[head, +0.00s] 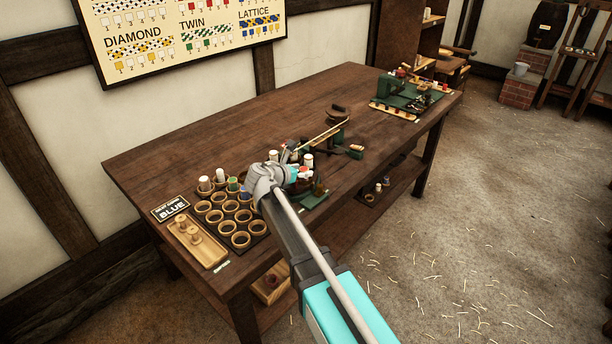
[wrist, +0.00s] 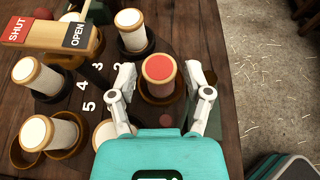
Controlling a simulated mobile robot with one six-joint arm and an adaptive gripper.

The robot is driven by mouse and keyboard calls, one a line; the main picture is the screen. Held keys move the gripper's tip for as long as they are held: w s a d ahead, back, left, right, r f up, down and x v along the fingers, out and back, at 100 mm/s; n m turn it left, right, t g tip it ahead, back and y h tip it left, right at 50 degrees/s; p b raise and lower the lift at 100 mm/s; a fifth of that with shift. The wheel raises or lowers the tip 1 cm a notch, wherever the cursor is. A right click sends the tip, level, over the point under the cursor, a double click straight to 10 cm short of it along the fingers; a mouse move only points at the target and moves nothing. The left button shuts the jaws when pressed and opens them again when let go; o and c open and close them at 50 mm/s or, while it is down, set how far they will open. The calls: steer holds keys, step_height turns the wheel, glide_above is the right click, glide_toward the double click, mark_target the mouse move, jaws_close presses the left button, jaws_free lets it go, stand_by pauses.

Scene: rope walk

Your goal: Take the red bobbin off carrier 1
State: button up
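The red bobbin (wrist: 160,70), with a red top and pale wooden rim, stands upright in a round wooden carrier (wrist: 160,95) in the middle of the wrist view. My gripper (wrist: 160,67) is open, one finger on each side of it, with a gap on both sides. The carrier's number is not visible; the labels 2, 3, 4 and 5 show to the left. In the head view my gripper (head: 298,173) is over the braiding stand on the bench, and my arm hides much of it.
White-topped bobbins (wrist: 130,30) stand in nearby carriers to the left. A wooden lever with SHUT and OPEN plates (wrist: 47,35) is at upper left. A rack of wooden cups (head: 228,215) and a BLUE sign (head: 171,208) are at the bench's left. The bench's back middle is clear.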

mark_target(301, 171)
steer(key=c, duration=0.6)
steer(key=shift+r, duration=0.15)
step_height(301, 171, up, 3)
steer(key=p, duration=0.3)
steer(key=shift+s+a+r+p, duration=0.5)
steer(key=shift+s+r+p, duration=1.15)
steer(key=shift+s, duration=0.65)
steer(key=shift+s+a+r+p, duration=0.45)
steer(key=shift+s+r+p, duration=1.2)
steer(key=shift+s, duration=0.6)
steer(key=shift+s+a+r+p, duration=0.5)
steer(key=shift+s+r+p, duration=1.15)
steer(key=shift+s, duration=0.65)
steer(key=shift+f, duration=0.1)
